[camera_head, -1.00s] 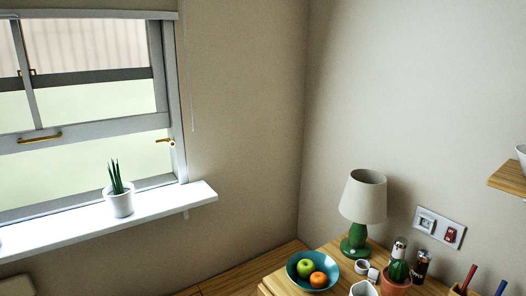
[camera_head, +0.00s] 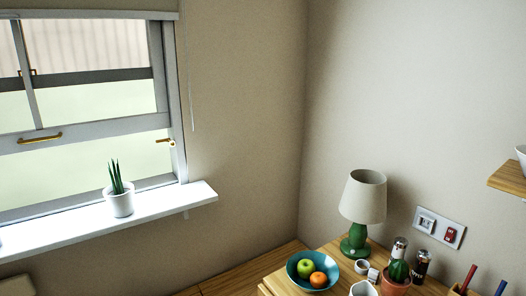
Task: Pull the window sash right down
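The window sash (camera_head: 100,129) is at the left of the head view. Its grey bottom rail sits well above the sill, with an open-looking gap under it. A brass pull handle (camera_head: 40,138) is on the rail's left part. A small brass fitting (camera_head: 165,141) is near the frame's right side. The window frame (camera_head: 172,90) runs up the right of the sash. Neither of my grippers is in view.
A white sill (camera_head: 160,208) juts out below the window, with a potted spiky plant (camera_head: 120,200) on it. A cord (camera_head: 193,110) hangs right of the frame. At lower right, a wooden top holds a green lamp (camera_head: 362,205), a fruit bowl (camera_head: 298,270) and a cactus pot (camera_head: 395,285).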

